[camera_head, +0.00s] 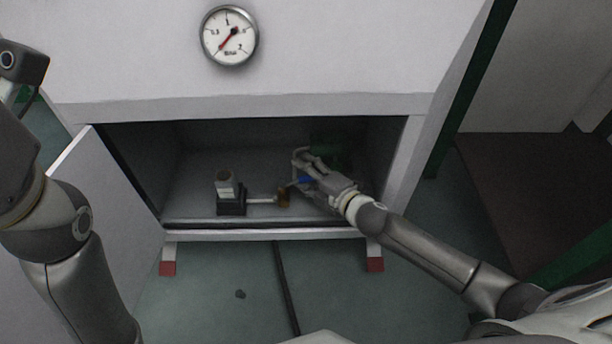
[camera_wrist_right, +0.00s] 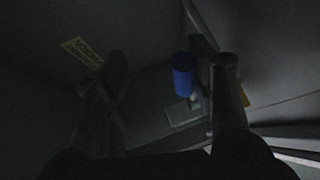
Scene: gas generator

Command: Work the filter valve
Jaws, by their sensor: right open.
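The filter valve's blue handle (camera_head: 305,180) shows beside my right gripper, low inside the open cabinet. The brass-coloured valve body (camera_head: 284,197) sits on a thin pipe from a dark block with a pale cylinder (camera_head: 226,184). My right gripper (camera_head: 300,160) reaches into the cabinet from the right and is open. In the right wrist view the blue handle (camera_wrist_right: 184,75) lies between the two spread fingers (camera_wrist_right: 172,65), closer to the right finger. That view is dark, and I cannot tell whether a finger touches the handle. My left gripper is out of view.
The cabinet's door (camera_head: 112,205) hangs open on the left. A round gauge (camera_head: 229,36) is on the panel above. A yellow label (camera_wrist_right: 83,52) shows on an inner wall. My left arm is at the left edge.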

